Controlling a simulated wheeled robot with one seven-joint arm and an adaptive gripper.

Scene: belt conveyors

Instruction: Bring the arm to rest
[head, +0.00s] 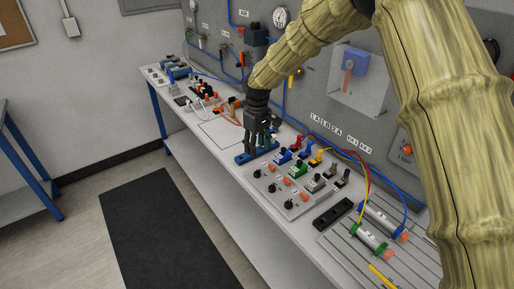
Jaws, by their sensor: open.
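My arm comes in from the upper right in the head view and bends down over the workbench (235,192). Its dark gripper (259,150) hangs pointing down above the bench, close to a blue block (243,158) and behind the grey panel with knobs. The fingers are apart, and I see nothing held between them. I cannot tell whether the fingertips touch the blue block.
A grey knob panel (283,192) and coloured connectors (298,166) stand close right of the gripper. Cylinders (370,240) with hoses lie at the front right. An upright panel (325,110) with gauges backs the bench. The floor mat (165,235) is clear.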

